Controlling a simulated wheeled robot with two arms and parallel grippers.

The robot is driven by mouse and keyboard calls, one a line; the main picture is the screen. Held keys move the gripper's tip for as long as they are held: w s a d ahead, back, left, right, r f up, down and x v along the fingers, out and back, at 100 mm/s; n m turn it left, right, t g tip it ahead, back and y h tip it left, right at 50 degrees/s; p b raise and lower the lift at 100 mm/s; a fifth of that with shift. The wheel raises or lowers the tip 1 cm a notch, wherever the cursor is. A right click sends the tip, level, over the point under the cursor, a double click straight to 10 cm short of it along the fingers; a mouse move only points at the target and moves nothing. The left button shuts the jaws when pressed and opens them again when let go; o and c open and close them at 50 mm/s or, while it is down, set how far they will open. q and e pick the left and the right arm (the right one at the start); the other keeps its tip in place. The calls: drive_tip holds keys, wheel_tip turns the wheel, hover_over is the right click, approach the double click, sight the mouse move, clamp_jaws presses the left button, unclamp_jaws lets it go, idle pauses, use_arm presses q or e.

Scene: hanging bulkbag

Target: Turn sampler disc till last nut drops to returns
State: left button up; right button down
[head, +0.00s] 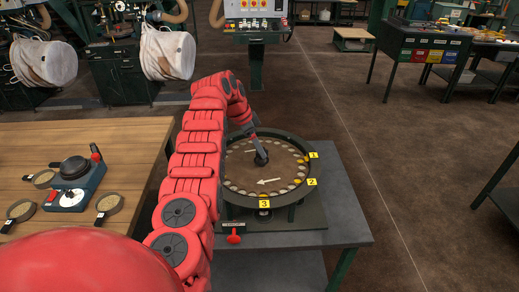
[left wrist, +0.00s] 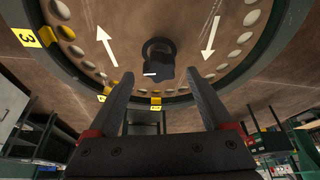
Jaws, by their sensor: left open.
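The sampler disc (head: 247,175) is a round brown plate inside a dark rim, with pale pockets around its edge and white arrows on its face. Yellow tags 1 (head: 313,155), 2 (head: 312,182) and 3 (head: 264,204) sit on the rim. My left gripper (head: 260,153) reaches down to the dark centre knob (left wrist: 158,58). In the left wrist view its fingers are open, with the knob between and just past the tips; I cannot tell whether they touch. Pocket contents are too small to tell. My right gripper is out of view.
A wooden table (head: 90,135) to the left holds a grey device (head: 76,183) and several small bowls. White bags (head: 167,53) hang behind.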

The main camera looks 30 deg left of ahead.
use_arm(q)
drive_tip(key=p+v, duration=0.3)
drive_tip(key=v, duration=1.2)
drive_tip(key=shift+r, duration=0.2)
drive_tip(key=shift+s+a, duration=0.1)
drive_tip(key=shift+s, duration=0.05)
